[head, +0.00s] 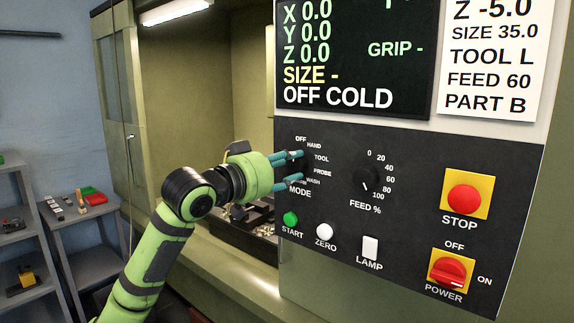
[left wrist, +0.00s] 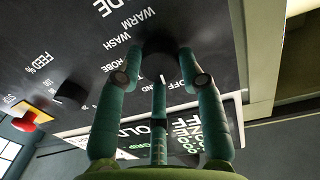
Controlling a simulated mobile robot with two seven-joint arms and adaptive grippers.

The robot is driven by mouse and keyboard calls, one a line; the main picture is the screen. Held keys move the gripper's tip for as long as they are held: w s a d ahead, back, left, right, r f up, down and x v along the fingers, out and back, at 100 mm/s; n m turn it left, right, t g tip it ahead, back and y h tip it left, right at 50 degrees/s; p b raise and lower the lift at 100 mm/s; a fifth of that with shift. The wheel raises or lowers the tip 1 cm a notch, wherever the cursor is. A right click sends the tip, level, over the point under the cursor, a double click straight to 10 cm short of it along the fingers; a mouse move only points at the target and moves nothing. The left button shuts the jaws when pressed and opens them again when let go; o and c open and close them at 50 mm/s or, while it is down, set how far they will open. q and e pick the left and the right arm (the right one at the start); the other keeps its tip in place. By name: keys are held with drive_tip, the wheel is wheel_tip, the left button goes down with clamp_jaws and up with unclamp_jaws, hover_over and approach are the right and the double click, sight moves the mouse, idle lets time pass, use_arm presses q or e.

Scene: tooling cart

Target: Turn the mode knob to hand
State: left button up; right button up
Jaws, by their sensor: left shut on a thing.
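The mode knob (left wrist: 158,62) is a dark round knob on the black control panel (head: 335,250). In the left wrist view the teal fingers of my left gripper (left wrist: 160,75) close around it. In the head view my left gripper (head: 299,166) reaches the knob from the left, and its fingers hide most of it. The labels OFF, HAND, TOOL, PROBE and WASH run down the knob's right side; WARM also shows in the wrist view. The screen (head: 355,60) above reads OFF COLD. My right gripper is not in view.
The feed knob (head: 366,180) is right of the mode knob. Below are the green start button (head: 290,218), the white zero button (head: 324,231) and the lamp switch (head: 370,247). The red stop button (head: 465,198) and power switch (head: 451,271) are farther right.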

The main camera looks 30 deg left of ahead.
use_arm(q)
drive_tip(key=m, duration=0.2)
drive_tip(key=m+p, duration=0.1)
drive_tip(key=m, duration=0.1)
drive_tip(key=shift+r, duration=0.35)
drive_tip(key=shift+m, duration=0.4)
drive_tip(key=o, duration=0.9)
drive_tip(key=shift+o, duration=1.2)
drive_tip(key=shift+f, duration=0.1)
drive_tip(key=shift+s+a+f, duration=0.15)
drive_tip(key=shift+s, duration=0.45)
drive_tip(key=s+a, duration=0.1)
drive_tip(key=s, duration=0.9)
drive_tip(key=shift+s+r, duration=0.35)
drive_tip(key=shift+s, duration=0.05)
